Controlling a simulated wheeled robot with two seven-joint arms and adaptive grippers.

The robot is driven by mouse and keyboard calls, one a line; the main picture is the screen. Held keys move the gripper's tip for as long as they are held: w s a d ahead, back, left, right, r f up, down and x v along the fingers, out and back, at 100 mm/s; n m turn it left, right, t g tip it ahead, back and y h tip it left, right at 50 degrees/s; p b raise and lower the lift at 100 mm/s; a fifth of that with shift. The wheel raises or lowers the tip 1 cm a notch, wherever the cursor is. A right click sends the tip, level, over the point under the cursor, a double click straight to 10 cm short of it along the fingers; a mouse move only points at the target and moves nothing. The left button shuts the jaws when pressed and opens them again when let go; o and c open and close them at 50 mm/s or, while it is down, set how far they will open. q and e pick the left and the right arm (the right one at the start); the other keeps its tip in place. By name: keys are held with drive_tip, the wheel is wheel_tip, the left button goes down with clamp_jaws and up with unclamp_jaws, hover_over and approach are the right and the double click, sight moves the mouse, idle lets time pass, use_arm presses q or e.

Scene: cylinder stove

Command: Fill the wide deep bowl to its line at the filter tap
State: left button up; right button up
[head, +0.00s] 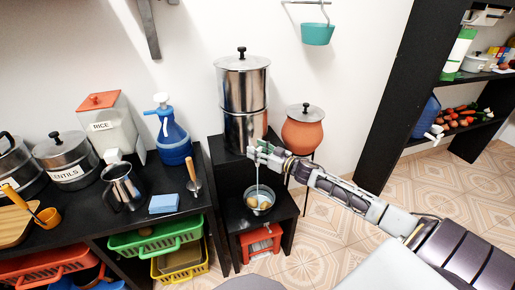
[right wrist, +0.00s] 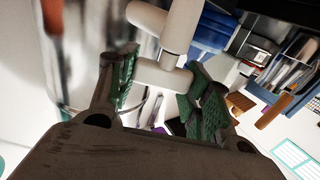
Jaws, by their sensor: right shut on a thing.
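The steel filter (head: 243,95), a tall two-part cylinder with a lid, stands on a black stand. My right gripper (head: 262,150) is at its lower front, shut on the white tap (right wrist: 163,76), which shows between the green finger pads (right wrist: 160,90) in the right wrist view. A thin pale stream (head: 257,180) falls from the tap into the bowl (head: 268,208) on the lower shelf below. The bowl is greyish with some yellowish patches inside. Its line and water level are too small to tell. My left gripper is not in view.
A terracotta pot (head: 303,134) stands right of the filter. On the left counter are a steel jug (head: 124,186), a blue spray bottle (head: 173,140) and a blue sponge (head: 164,204). A red crate (head: 260,241) sits under the bowl's shelf. Tiled floor lies open at right.

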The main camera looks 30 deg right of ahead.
drive_tip(key=shift+n+g+y+p, duration=0.3)
drive_tip(key=shift+n+g+y, duration=0.1)
drive_tip(key=shift+n+y, duration=0.35)
drive_tip(key=shift+n+g+y, duration=0.6)
drive_tip(key=shift+n+y, duration=0.05)
drive_tip(key=shift+y, duration=0.5)
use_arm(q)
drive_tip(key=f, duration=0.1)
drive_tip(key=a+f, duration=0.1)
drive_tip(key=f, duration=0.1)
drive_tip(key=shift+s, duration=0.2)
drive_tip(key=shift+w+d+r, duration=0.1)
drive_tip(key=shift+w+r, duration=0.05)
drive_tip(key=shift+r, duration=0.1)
use_arm(e)
drive_tip(key=shift+n+g+y, duration=0.6)
drive_tip(key=shift+y, duration=0.2)
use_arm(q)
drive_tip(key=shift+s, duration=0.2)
use_arm(e)
drive_tip(key=o, duration=1)
drive_tip(key=shift+o, duration=0.2)
drive_tip(key=shift+s+d, duration=0.1)
